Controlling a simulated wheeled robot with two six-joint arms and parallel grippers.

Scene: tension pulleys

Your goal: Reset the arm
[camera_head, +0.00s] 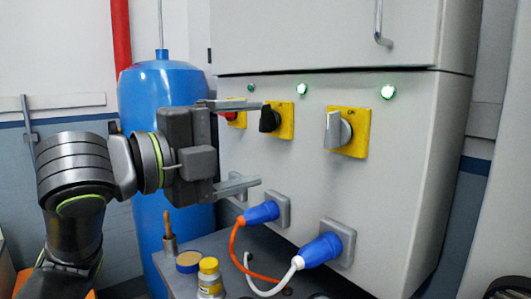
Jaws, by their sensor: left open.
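My left gripper (241,146) is open, its two fingers apart one above the other, in front of the grey electrical cabinet (400,200). Nothing shows between the fingers. The upper fingertip is close to the black rotary knob (268,118) on a yellow plate; I cannot tell whether they touch. A red knob on a yellow plate (238,120) is partly hidden behind that finger. A grey rotary knob (336,130) sits on a yellow plate farther right. My right gripper is not in view.
Blue plugs (262,212) with orange and white cables stick out from the cabinet's lower face. A small yellow jar (209,278) and a round tin (189,262) stand on a grey surface below. A blue tank (150,100) stands behind my arm.

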